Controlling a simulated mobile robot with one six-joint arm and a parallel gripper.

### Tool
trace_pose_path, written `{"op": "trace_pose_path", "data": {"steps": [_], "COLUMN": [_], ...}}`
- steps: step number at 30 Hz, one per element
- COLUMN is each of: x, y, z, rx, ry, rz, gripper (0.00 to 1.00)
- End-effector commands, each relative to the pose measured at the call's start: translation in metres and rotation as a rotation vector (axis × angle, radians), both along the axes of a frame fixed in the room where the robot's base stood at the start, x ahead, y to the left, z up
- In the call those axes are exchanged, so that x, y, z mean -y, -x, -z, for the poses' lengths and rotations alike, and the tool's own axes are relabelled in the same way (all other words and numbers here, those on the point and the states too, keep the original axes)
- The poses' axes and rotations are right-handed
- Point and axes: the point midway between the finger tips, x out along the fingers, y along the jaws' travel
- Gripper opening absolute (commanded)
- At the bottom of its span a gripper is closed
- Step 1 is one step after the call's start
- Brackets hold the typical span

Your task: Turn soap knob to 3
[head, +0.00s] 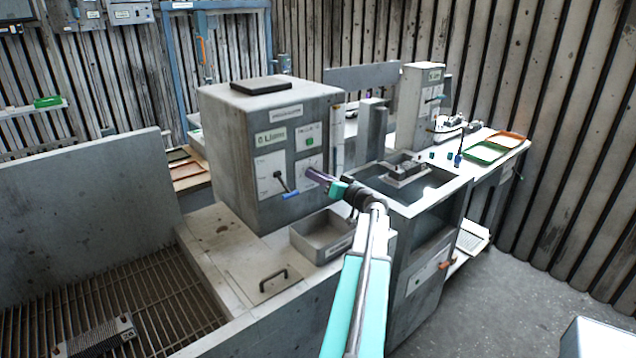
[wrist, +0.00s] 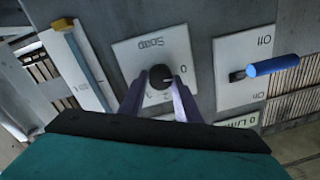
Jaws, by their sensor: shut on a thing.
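The soap knob (wrist: 160,75) is a round dark knob on a white plate (wrist: 128,52) marked "Soap". The plate carries a 0 to the knob's right and other numbers below it, partly hidden by the fingers. My gripper (wrist: 159,86) is shut on the knob, one purple finger on each side. In the head view my gripper (head: 313,175) reaches the front of the grey control box (head: 232,150) and hides the knob. I cannot tell clearly which number the knob points to.
A blue-handled Off/On switch (wrist: 272,65) is close to the right of the knob in the wrist view. In the head view, an open metal tray (head: 318,247) stands below my gripper, and a sink basin (head: 440,190) lies to the right.

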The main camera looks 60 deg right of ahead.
Motion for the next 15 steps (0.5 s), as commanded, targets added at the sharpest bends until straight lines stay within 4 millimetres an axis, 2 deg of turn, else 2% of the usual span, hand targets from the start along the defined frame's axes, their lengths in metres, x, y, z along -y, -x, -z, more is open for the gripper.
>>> {"op": "trace_pose_path", "data": {"steps": [15], "x": [0.0005], "y": [0.0004], "z": [0.0043], "rx": [0.12], "ry": [-0.352], "rz": [-0.001], "gripper": [0.08]}}
